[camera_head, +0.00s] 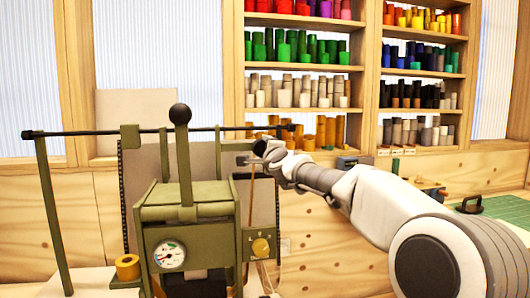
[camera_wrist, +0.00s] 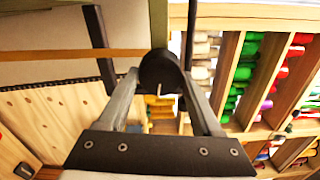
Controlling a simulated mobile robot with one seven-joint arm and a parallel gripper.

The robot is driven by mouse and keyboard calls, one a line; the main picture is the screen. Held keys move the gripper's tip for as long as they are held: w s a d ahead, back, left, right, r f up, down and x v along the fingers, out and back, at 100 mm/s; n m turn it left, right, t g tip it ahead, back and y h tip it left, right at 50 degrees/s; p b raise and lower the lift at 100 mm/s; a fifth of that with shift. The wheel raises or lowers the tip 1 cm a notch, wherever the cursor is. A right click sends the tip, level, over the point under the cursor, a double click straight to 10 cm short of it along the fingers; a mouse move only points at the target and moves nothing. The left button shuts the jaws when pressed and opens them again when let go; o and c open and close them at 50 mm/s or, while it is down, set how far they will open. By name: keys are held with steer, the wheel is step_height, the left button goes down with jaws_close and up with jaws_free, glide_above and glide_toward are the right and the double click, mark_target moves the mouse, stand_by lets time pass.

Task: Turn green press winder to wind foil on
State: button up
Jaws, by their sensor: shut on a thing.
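The green press (camera_head: 185,215) stands left of centre in the head view, with a round gauge (camera_head: 169,254) on its front and a black ball-topped lever (camera_head: 180,116) upright on it. My gripper (camera_head: 268,153) reaches in from the right, at the press's upper right side. In the wrist view, my gripper (camera_wrist: 162,95) has its two fingers on either side of a round black winder knob (camera_wrist: 158,70) and is shut on it. The knob's link to the press is mostly hidden by my gripper in the head view. A thin brown strip (camera_head: 251,190) hangs beside it.
A long dark rod (camera_head: 85,133) spans the top of the press. A brass knob (camera_head: 261,247) sits at its lower right. Shelves of coloured foil rolls (camera_head: 295,48) stand behind. A green mat (camera_head: 508,210) lies at far right.

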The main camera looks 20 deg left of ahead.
steer(key=shift+m, duration=0.3)
steer(key=o, duration=1.4)
steer(key=shift+c, duration=0.2)
steer(key=b+v, duration=0.9)
steer(key=v, duration=0.8)
steer(key=shift+s+b, duration=0.2)
steer(key=shift+b, duration=0.15)
